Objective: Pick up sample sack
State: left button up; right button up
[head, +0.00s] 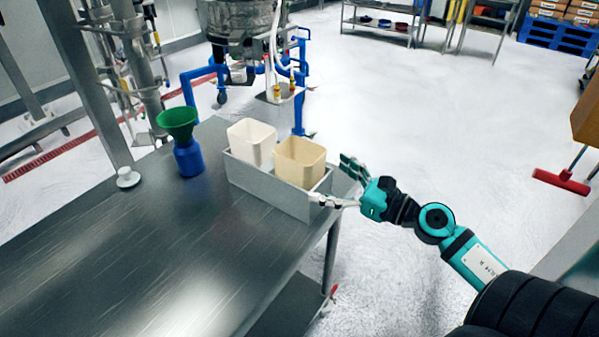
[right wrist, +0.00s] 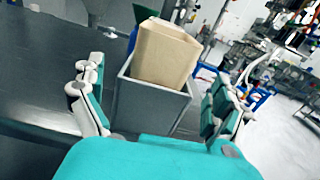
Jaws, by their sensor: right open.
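A tan, open-topped sack (head: 300,162) stands upright in the right end of a grey metal tray (head: 268,190) on the steel table. A paler, cream sack (head: 252,142) stands beside it in the left part of the tray. My right gripper (head: 335,180) is open and empty at the tray's right end, its fingers pointing toward the tan sack. In the right wrist view the tan sack (right wrist: 165,54) and the tray's near end (right wrist: 148,105) lie ahead between the spread fingers (right wrist: 158,75). The cream sack is mostly hidden there. My left gripper is not in view.
A blue bottle (head: 188,158) with a green funnel (head: 177,122) stands left of the tray, near a small white knob-like object (head: 128,177). The front of the steel table (head: 130,255) is clear. Sifter machinery (head: 240,35) stands behind the table.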

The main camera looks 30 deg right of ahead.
aim_at(318, 169)
jog(key=shift+p+x, duration=0.3)
jog(key=shift+x, duration=0.8)
jog(key=p+x, duration=0.1)
jog(key=x, duration=0.1)
jog(key=r+p+x, duration=0.1)
jog(key=x, duration=0.1)
jog(key=shift+w+d, duration=0.1)
jog(key=shift+w, duration=0.2)
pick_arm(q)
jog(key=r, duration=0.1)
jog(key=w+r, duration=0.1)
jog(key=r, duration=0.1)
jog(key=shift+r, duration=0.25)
pick_arm(e)
jog(key=shift+w+f, duration=0.2)
jog(key=shift+w, duration=0.05)
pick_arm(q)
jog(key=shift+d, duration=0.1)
pick_arm(e)
jog(key=c, duration=1.1)
